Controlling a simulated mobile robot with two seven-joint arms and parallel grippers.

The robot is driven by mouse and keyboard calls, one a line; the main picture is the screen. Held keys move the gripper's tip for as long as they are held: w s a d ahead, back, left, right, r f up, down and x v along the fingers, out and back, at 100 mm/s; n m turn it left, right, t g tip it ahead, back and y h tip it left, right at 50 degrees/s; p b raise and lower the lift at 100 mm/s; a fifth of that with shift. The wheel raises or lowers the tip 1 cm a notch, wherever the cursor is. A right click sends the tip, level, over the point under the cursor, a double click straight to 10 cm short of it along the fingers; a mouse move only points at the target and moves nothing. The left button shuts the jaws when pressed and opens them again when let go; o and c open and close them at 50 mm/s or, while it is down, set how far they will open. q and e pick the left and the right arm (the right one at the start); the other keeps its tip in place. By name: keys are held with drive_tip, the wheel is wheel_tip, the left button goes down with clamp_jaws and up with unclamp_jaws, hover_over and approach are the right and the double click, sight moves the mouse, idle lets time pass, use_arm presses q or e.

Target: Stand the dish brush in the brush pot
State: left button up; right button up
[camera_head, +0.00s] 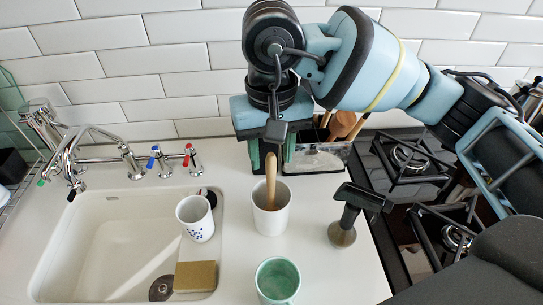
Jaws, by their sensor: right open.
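The dish brush (271,179) stands in the white brush pot (271,221) on the counter. Its wooden handle sticks up nearly upright, and its lower end is hidden inside the pot. My right gripper (271,158) is directly above the pot, pointing down, with its fingers apart on either side of the handle's top. I cannot tell whether a finger touches the handle. My left gripper is not in view.
A green mug (278,281) stands in front of the pot. A dark-handled metal tool (343,231) stands right, beside the gas hob (412,160). A utensil holder (318,159) is behind.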

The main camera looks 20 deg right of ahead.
wheel_tip(320, 180, up, 6)
idle(0.4)
idle(0.9)
